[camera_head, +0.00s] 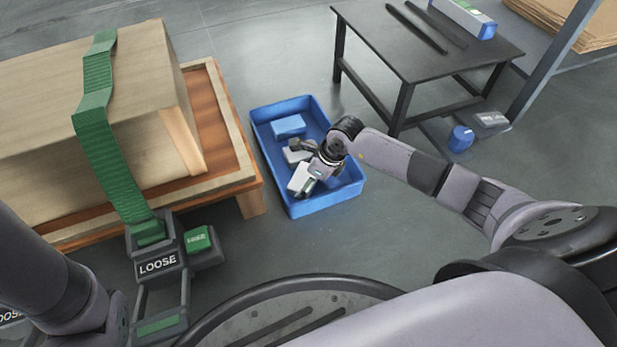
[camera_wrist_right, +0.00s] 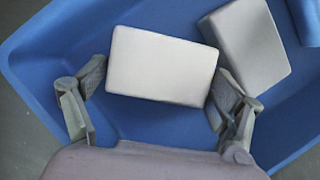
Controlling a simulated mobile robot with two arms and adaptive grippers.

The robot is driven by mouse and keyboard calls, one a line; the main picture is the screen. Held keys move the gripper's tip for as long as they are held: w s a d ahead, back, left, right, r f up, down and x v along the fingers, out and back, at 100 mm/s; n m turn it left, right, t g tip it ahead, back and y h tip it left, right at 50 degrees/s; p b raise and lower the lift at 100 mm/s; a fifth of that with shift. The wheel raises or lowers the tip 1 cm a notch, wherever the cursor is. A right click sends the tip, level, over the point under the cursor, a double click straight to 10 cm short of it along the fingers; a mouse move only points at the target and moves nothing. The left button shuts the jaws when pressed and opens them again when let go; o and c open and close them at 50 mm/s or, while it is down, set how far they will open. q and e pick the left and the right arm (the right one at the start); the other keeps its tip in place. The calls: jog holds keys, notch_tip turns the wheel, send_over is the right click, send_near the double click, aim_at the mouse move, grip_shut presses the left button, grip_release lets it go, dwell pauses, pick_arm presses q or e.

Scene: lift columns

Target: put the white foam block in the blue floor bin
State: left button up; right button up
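The white foam block (camera_head: 299,179) is at the blue floor bin (camera_head: 322,204), inside its rim as seen from the head. My right gripper (camera_head: 305,169) reaches down into the bin over it. In the right wrist view the white foam block (camera_wrist_right: 162,66) lies slightly turned between the two widely spaced fingers of my right gripper (camera_wrist_right: 162,88). The fingers sit close at its two short ends; whether they press on it is unclear. The blue bin (camera_wrist_right: 45,55) fills most of that view's background. My left gripper is out of view; only its arm shows at lower left.
A grey block (camera_wrist_right: 246,45) and a blue block (camera_head: 289,125) also lie in the bin. A pallet (camera_head: 222,135) with a strapped crate (camera_head: 60,105) stands left, close to the bin. A black table (camera_head: 425,50) stands at the back right.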

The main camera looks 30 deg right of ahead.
jog(key=shift+o, duration=1)
jog(key=shift+r, duration=0.1)
jog(key=p+v, duration=0.8)
jog(key=v, duration=0.4)
